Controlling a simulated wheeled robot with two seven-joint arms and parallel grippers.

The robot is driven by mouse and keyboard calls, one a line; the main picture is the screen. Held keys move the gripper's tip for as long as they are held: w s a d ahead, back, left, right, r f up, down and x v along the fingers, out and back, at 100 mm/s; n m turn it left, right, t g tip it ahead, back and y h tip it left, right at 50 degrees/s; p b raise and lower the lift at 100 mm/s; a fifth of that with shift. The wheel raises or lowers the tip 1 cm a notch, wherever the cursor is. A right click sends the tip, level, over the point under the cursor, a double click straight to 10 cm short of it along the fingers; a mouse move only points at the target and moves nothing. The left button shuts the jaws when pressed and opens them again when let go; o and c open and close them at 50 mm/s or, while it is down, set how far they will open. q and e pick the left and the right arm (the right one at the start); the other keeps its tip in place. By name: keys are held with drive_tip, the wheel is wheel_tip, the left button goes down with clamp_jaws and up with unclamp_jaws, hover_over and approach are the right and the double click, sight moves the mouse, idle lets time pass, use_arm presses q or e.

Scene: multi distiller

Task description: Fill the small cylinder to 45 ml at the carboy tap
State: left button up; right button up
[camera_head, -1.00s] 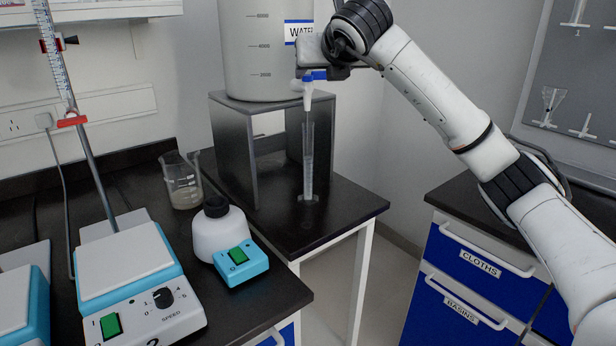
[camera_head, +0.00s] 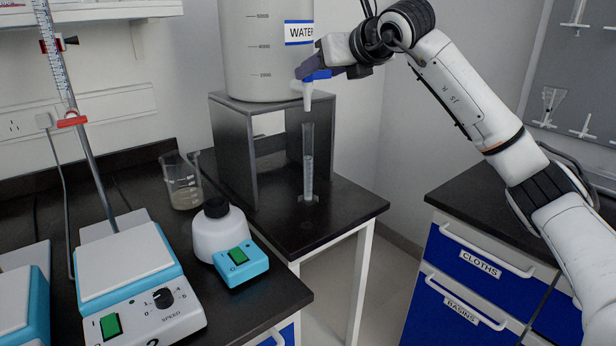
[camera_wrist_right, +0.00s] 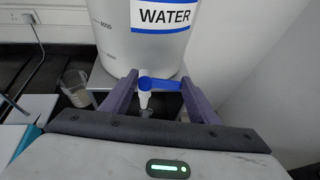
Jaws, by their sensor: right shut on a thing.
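The carboy (camera_head: 262,50), labelled WATER, stands on a raised stand. Its white tap (camera_head: 307,92) has a blue handle (camera_head: 320,75) and points down. The small cylinder (camera_head: 308,165) stands upright on the dark bench below the spout, with a small gap under it. It holds some clear liquid, but I cannot read the level. My right gripper (camera_head: 312,70) is shut on the blue handle. In the right wrist view the blue handle (camera_wrist_right: 160,84) lies between the two purple fingers. There the cylinder is mostly hidden beneath the tap. My left gripper is out of view.
The black stand (camera_head: 235,150) is left of the cylinder. Drawers (camera_head: 470,270) are at right.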

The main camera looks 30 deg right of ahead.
drive_tip(key=shift+w+d+n+y+p, duration=0.1)
drive_tip(key=shift+d+n+y+p, duration=0.05)
drive_tip(key=shift+n+y+p, duration=0.35)
drive_tip(key=shift+w+d+n+y+p, duration=0.15)
drive_tip(key=shift+n+y+p, duration=0.1)
drive_tip(key=shift+n+y, duration=0.25)
drive_tip(key=o, duration=1.1)
drive_tip(key=shift+c, duration=0.2)
use_arm(q)
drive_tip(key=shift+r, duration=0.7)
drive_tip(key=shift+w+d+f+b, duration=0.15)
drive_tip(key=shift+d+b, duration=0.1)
drive_tip(key=shift+b, duration=0.45)
use_arm(e)
drive_tip(key=v, duration=1)
drive_tip(key=shift+s, duration=0.2)
